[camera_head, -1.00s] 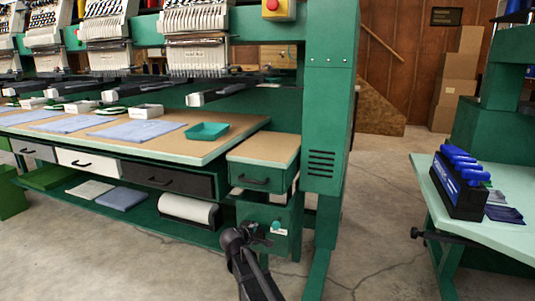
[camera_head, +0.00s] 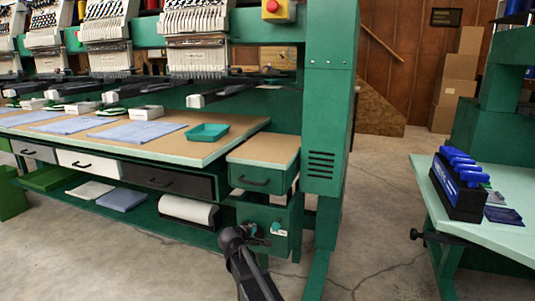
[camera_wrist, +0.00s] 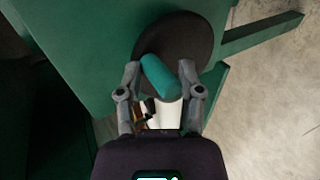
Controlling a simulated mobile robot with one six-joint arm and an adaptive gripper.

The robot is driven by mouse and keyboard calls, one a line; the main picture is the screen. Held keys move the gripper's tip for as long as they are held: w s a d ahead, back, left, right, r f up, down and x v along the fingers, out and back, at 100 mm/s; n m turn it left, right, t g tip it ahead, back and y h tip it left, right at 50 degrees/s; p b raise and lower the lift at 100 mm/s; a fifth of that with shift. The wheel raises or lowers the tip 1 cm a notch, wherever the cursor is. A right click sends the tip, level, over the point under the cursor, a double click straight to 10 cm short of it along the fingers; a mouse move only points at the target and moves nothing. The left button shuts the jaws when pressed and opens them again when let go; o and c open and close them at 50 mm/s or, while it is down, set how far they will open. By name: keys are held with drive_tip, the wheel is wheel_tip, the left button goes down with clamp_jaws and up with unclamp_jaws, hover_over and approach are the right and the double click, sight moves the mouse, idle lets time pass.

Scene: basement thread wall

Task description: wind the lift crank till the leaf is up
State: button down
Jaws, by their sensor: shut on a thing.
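The lift crank shows in the wrist view as a teal grip (camera_wrist: 160,77) on a dark round disc (camera_wrist: 196,38), against a green housing. My gripper (camera_wrist: 159,70) has its two fingers on either side of the teal grip and is shut on it. In the head view my gripper (camera_head: 259,232) is at the front of the green cabinet (camera_head: 284,245), below the small drawer. It hides much of the crank there. I cannot tell for sure which surface is the leaf; a small wood-topped section (camera_head: 264,149) sits right of the long worktable, slightly lower.
The worktable (camera_head: 225,143) holds a teal tray (camera_head: 207,132) and folded blue cloths (camera_head: 138,132). A green post (camera_head: 328,120) stands right of the crank. A pale green bench (camera_head: 440,196) with a blue-handled tool rack (camera_head: 459,186) is at right. Concrete floor lies clear between.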

drive_tip(key=f+b, duration=0.1)
drive_tip(key=d+f+b, duration=0.2)
drive_tip(key=shift+s+f, duration=0.3)
drive_tip(key=shift+s, duration=0.05)
drive_tip(key=f+b, duration=0.1)
drive_tip(key=a+f+b, duration=0.1)
drive_tip(key=w+f+b, duration=0.1)
drive_tip(key=b, duration=0.1)
drive_tip(key=shift+a+f, duration=0.3)
drive_tip(key=shift+a, duration=0.1)
drive_tip(key=shift+s, duration=0.1)
drive_tip(key=a, duration=0.1)
drive_tip(key=w+a, duration=0.1)
drive_tip(key=a, duration=0.1)
drive_tip(key=shift+w+a+f, duration=0.2)
drive_tip(key=shift+a+f, duration=0.1)
idle(0.3)
